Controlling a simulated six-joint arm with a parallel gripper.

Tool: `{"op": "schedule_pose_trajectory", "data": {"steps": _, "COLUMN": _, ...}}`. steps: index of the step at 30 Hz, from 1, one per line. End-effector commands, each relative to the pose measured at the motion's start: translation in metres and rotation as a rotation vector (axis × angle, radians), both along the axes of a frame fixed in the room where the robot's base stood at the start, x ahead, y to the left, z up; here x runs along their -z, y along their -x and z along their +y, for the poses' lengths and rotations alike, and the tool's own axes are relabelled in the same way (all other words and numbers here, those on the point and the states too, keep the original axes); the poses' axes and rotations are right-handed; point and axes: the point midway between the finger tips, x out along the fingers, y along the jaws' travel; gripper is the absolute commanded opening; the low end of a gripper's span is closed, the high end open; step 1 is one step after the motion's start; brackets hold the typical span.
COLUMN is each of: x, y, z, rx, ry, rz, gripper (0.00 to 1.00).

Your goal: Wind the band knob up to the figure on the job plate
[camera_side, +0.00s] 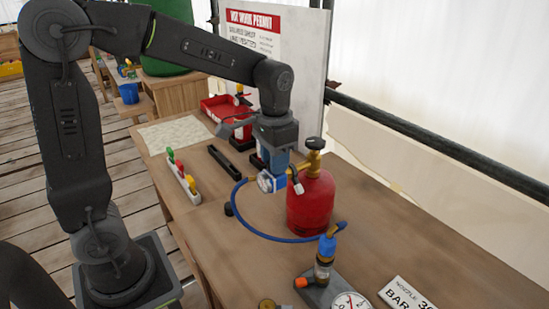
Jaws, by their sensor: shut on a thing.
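The job plate (408,295) is a white card at the lower right, lettered "NOZZLE" and "BAR", with a figure starting "30" cut by the frame edge. My gripper (282,182) points down beside the red gas cylinder (311,202). It is shut on a blue fitting with a round gauge face (265,182), left of the cylinder. The jaws hide much of this fitting, and I cannot make out a band knob there or read the gauge. The cylinder stands upright with a brass valve and a dark top knob (315,143).
A grey block with a gauge (350,302) and orange knob (302,282) lies in front. A rack (183,183), black bar (225,162) and red bin (224,107) stand left and behind.

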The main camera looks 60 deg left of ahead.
Motion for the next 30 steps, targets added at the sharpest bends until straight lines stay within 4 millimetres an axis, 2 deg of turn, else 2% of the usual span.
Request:
{"op": "schedule_pose_trajectory", "data": {"steps": 13, "x": -0.0008, "y": -0.0007, "z": -0.0002, "rx": -0.01, "ry": 0.0, "rz": -0.004, "gripper": 0.07}}
{"op": "schedule_pose_trajectory", "data": {"steps": 14, "x": -0.0008, "y": -0.0007, "z": -0.0002, "rx": -0.009, "ry": 0.0, "rz": -0.004, "gripper": 0.33}}
{"op": "schedule_pose_trajectory", "data": {"steps": 21, "x": -0.0004, "y": -0.0004, "z": 0.0, "rx": -0.009, "ry": 0.0, "rz": -0.002, "gripper": 0.56}}
{"op": "schedule_pose_trajectory", "data": {"steps": 30, "x": -0.0022, "y": -0.0003, "z": 0.0, "rx": -0.009, "ry": 0.0, "rz": -0.002, "gripper": 0.57}}
